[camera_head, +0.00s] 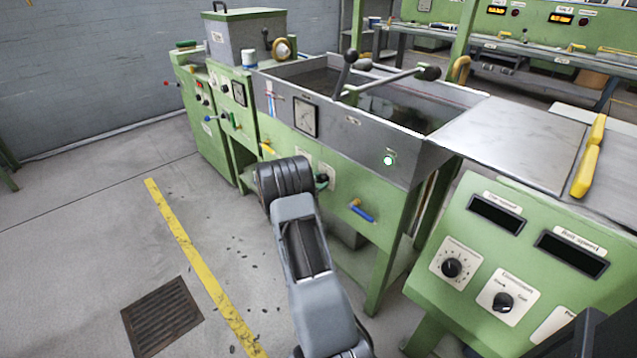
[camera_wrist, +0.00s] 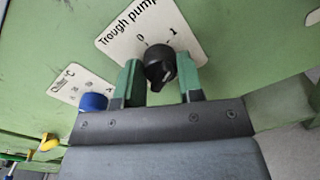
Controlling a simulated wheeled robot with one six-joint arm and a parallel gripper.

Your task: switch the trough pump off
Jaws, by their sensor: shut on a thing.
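The trough pump switch is a black rotary knob (camera_wrist: 160,68) on a white plate (camera_wrist: 124,36) marked "Trough pump", with "0" and "1" above the knob. In the wrist view the knob sits between the two green fingers of my gripper (camera_wrist: 162,82), which is shut on it. I cannot tell for sure which mark the knob points to. In the head view my gripper (camera_head: 322,182) is at the front of the green trough frame (camera_head: 345,178), mostly hidden by my dark wrist.
A blue knob (camera_wrist: 94,102) on a smaller white plate is just left of the gripper. A blue-handled valve (camera_head: 362,211) is to the right on the trough front. A green control console (camera_head: 450,222) stands at right. The floor at left is clear, with a drain grate (camera_head: 162,316).

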